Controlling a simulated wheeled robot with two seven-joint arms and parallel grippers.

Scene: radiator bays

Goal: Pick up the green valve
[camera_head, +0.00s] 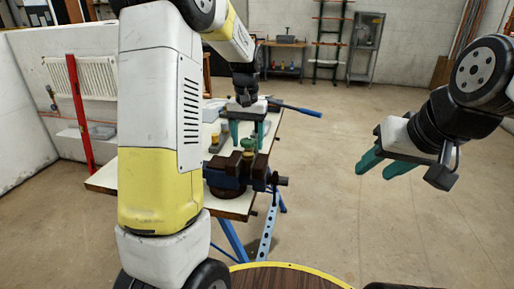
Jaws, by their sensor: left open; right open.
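A small green object (249,143), which looks like the green valve, is on the workbench just behind the dark vise. It is small and partly hidden, so its shape is unclear. My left gripper (248,134) has teal fingers pointing down and apart, with the green object low between or just behind them; I cannot tell which. Nothing is visibly held in it. My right gripper (380,164) is open and empty, in the air to the right of the bench.
The dark vise (232,171) sits at the near end of the white-topped workbench (103,179). A blue-handled tool (294,107) extends past its right edge. My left arm hides much of the bench. A red post (79,115) and radiator stand left. Floor right is clear.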

